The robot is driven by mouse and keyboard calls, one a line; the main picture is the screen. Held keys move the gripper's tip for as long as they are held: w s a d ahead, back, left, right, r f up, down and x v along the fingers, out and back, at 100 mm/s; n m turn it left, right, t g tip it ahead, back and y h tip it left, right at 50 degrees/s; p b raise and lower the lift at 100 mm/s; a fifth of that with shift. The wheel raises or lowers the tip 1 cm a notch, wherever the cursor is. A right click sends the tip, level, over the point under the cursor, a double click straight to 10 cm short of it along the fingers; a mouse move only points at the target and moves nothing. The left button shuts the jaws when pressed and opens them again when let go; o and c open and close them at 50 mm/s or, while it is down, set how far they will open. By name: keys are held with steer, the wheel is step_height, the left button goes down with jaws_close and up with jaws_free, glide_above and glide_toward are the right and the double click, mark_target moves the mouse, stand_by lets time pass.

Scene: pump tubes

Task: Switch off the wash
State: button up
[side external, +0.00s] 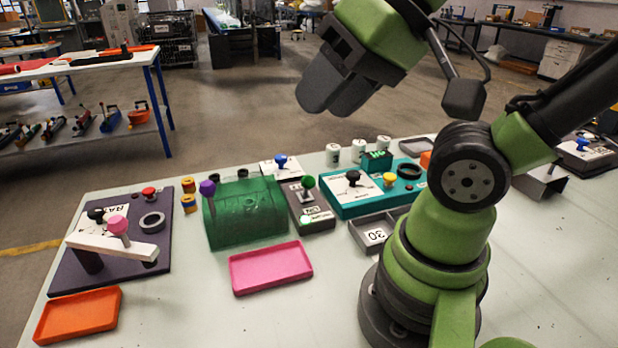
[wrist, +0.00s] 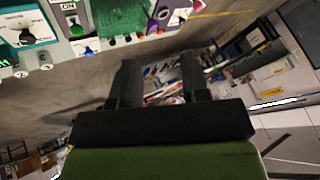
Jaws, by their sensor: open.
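My gripper (side external: 335,92) is high above the bench, pointing down and left, empty and touching nothing. In the wrist view its two fingers (wrist: 158,80) stand apart with nothing between them. A dark grey box (side external: 312,212) on the bench has a green-knobbed lever (side external: 308,182) and small labels. A teal unit (side external: 345,206) right of it carries a black knob (side external: 353,177) and a yellow knob (side external: 389,180). A purple plate (side external: 80,275) at the left has black, pink and red knobs and a partly hidden label. I cannot read which one is the wash.
A green drum-shaped housing (side external: 240,222) stands between the purple plate and the grey box. A pink tray (side external: 270,268) and an orange tray (side external: 78,315) lie at the front. A grey bin marked 30 (side external: 375,237) sits near my base. White canisters (side external: 358,150) stand behind the teal unit.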

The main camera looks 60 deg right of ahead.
steer(key=c, duration=0.3)
steer(key=shift+f, duration=0.3)
steer(key=c, duration=0.4)
steer(key=f+n+g+h, duration=0.1)
steer(key=f, duration=0.1)
steer(key=f+n+g, duration=0.1)
steer(key=f+g, duration=0.1)
steer(key=d+f+n+g+h, duration=0.1)
steer(key=f+g, duration=0.1)
steer(key=shift+w+n+h, duration=0.25)
steer(key=shift+n+h, duration=0.05)
jaws_close()
steer(key=w+f+n+t+h, duration=0.2)
steer(key=f+n+h, duration=0.3)
steer(key=f+n, duration=0.3)
steer(key=w+f+n+t+h, duration=0.1)
steer(key=f+n+h, duration=0.5)
steer(key=n, duration=0.7)
steer(key=shift+w+d+f+n+t+h, duration=0.3)
steer(key=shift+w+d+f+t, duration=0.15)
steer(key=shift+f, duration=0.5)
steer(key=shift+a, duration=0.1)
